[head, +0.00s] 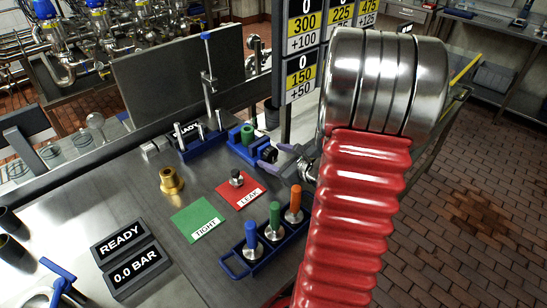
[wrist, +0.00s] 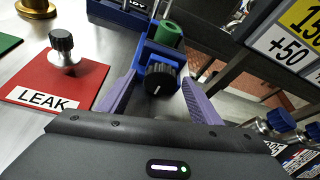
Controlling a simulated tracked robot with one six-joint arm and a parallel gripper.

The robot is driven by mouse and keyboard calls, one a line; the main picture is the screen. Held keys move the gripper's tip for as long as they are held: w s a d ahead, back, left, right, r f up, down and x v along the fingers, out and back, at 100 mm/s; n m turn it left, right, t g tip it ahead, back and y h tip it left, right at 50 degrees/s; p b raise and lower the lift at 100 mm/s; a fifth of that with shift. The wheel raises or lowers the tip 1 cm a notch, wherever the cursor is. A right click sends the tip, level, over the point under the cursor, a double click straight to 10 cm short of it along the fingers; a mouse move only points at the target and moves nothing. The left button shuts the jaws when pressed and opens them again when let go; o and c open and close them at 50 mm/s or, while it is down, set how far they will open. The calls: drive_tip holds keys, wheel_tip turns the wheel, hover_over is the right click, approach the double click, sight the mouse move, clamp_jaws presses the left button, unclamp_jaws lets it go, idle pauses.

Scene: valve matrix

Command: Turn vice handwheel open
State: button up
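The vice (head: 243,152) is blue and stands on the steel bench; its body also shows in the wrist view (wrist: 151,52). A green hollow cylinder (head: 248,134) sits in its jaws, also in the wrist view (wrist: 168,33). The black knurled handwheel (wrist: 161,77) has a white mark and faces my gripper; in the head view it shows as a dark knob (head: 268,154). My gripper (wrist: 158,79) is open, its purple fingers on either side of the handwheel with gaps visible. In the head view my gripper (head: 279,159) is at the handwheel, partly hidden by my arm.
A red LEAK mat (head: 243,196) with a black-knobbed part (head: 237,178) lies near the vice, beside a green TIGHT mat (head: 196,222). A blue rack (head: 240,262) of coloured-handled tools stands in front. A brass fitting (head: 171,182) stands left. A number board (head: 302,75) hangs behind.

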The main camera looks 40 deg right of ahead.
drive_tip(key=v, duration=1.4)
drive_tip(key=shift+f, duration=0.1)
drive_tip(key=shift+w, duration=0.1)
idle(0.5)
drive_tip(key=shift+d, duration=0.1)
